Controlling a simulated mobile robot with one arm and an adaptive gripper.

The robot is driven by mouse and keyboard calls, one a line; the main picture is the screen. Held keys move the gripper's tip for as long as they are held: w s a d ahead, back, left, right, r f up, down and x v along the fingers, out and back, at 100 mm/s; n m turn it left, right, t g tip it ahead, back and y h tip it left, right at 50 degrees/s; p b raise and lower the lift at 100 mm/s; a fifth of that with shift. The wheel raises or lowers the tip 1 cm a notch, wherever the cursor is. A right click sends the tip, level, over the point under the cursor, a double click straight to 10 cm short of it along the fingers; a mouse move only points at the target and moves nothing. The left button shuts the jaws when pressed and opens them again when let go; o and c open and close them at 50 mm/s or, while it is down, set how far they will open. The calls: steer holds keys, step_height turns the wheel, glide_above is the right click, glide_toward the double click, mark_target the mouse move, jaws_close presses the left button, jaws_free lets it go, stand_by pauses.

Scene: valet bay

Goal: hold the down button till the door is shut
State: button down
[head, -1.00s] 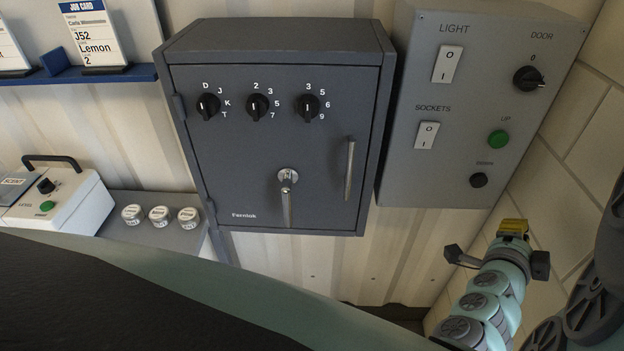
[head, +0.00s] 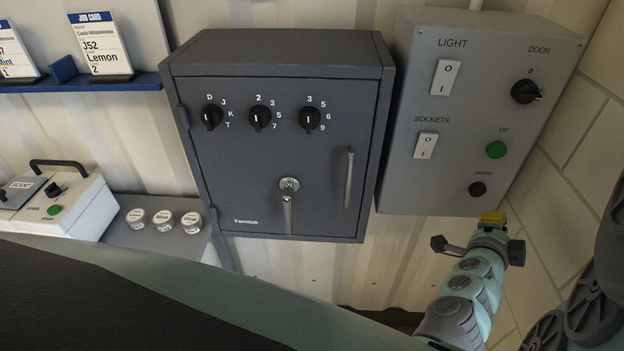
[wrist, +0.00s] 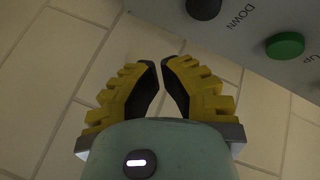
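The black down button (head: 477,189) is low on the grey control box at right, below the green up button (head: 496,150). In the wrist view the down button (wrist: 203,8) is at the top edge, partly cut off, beside its DOWN label. My gripper (head: 493,218) is just below and right of the down button in the head view, apart from it in the wrist view. Its yellow fingers (wrist: 161,64) are drawn together with a slim gap at the tips and nothing between them. A black selector (head: 525,91) is under the DOOR label. The bay door is not in view.
The control box (head: 398,185) also carries light and sockets switches. A dark grey safe (head: 290,150) with dials and handles hangs to its left. Several tins (head: 163,219) and a white device (head: 88,208) are at lower left. A tiled wall (head: 575,150) is close at right.

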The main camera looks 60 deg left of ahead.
mark_target(477, 190)
steer(key=shift+w+a+p, duration=0.2)
steer(key=shift+w+a, duration=0.55)
steer(key=shift+a, duration=0.2)
steer(key=shift+w+a+p, duration=0.15)
steer(key=shift+w+a, duration=0.55)
steer(key=shift+a, duration=0.2)
steer(key=shift+w+a, duration=0.25)
steer(key=shift+a, duration=0.05)
